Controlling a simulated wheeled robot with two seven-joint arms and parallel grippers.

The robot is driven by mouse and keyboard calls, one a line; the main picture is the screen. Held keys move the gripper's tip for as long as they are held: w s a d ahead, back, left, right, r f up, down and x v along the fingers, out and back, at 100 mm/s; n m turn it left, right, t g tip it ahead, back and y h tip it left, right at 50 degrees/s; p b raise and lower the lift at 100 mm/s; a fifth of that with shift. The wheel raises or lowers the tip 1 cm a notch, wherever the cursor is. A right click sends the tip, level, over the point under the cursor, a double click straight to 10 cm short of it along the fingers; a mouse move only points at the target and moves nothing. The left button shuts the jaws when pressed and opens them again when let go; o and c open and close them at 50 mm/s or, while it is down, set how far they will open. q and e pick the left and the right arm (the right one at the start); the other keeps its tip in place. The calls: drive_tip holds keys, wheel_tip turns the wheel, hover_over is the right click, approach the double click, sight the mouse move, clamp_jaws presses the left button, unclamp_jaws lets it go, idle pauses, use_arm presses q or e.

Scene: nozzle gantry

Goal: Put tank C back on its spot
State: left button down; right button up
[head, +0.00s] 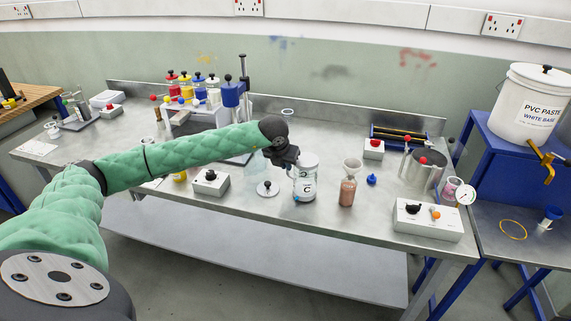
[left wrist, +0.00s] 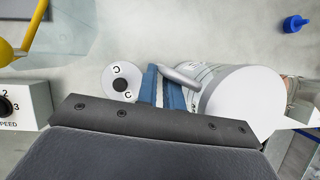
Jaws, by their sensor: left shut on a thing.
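Tank C (head: 306,180) is a clear jar with a C label and a white top, at the front middle of the bench. In the left wrist view the tank (left wrist: 240,105) lies to the right, with a grey handle. My left gripper (head: 287,160) has its blue fingers (left wrist: 166,88) shut on that handle. I cannot tell whether the tank's base touches the bench. A pale round disc with a dark knob (head: 267,189), lettered C in the left wrist view (left wrist: 121,82), lies just left of the tank. My right gripper is out of view.
A pink bottle with a funnel (head: 347,188) stands close right of the tank. A speed control box (head: 210,182) is to the left. A rack of coloured tanks (head: 200,90) stands behind my arm.

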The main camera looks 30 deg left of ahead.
use_arm(q)
drive_tip(key=shift+f, duration=0.3)
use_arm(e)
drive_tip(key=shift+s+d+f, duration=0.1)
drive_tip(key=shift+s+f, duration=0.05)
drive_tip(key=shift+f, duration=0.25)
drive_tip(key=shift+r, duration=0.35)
use_arm(q)
drive_tip(key=c, duration=1.5)
unclamp_jaws()
drive_tip(key=shift+f, duration=0.1)
drive_tip(key=shift+c, duration=0.2)
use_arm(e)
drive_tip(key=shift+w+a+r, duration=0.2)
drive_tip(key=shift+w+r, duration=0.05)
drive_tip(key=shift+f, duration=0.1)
